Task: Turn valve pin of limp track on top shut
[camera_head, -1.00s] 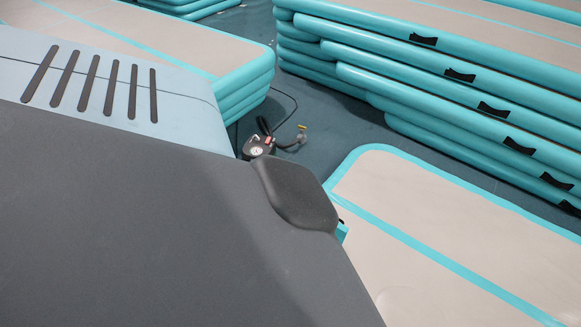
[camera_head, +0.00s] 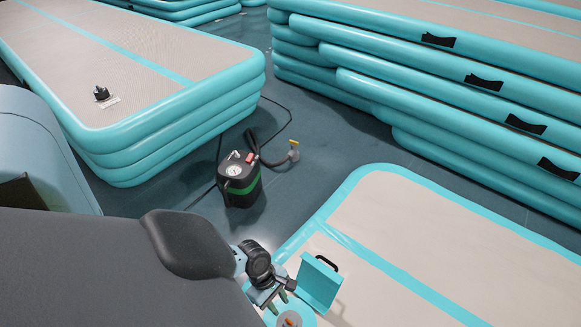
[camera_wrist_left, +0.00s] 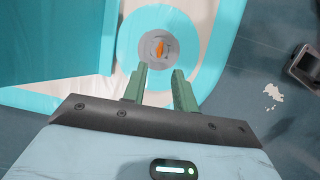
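The limp track (camera_head: 405,235) is beige with a turquoise border and lies low at the right in the head view. Its round valve (camera_head: 290,319) shows at the bottom edge, partly cut off. In the left wrist view the valve (camera_wrist_left: 150,58) is a grey disc on a turquoise patch, with an orange pin (camera_wrist_left: 160,47) upright in the picture. My left gripper (camera_head: 280,297) is just above the valve. In the left wrist view its green fingers (camera_wrist_left: 160,77) are apart and empty, with the pin beyond their tips. My right gripper is not in view.
A turquoise block-like piece (camera_head: 318,285) with a black handle stands beside the valve. A black pump (camera_head: 239,180) with gauge and hose stands on the floor. Stacked tracks rise at left (camera_head: 150,75) and right (camera_head: 430,75). Blue floor between the stacks is mostly clear.

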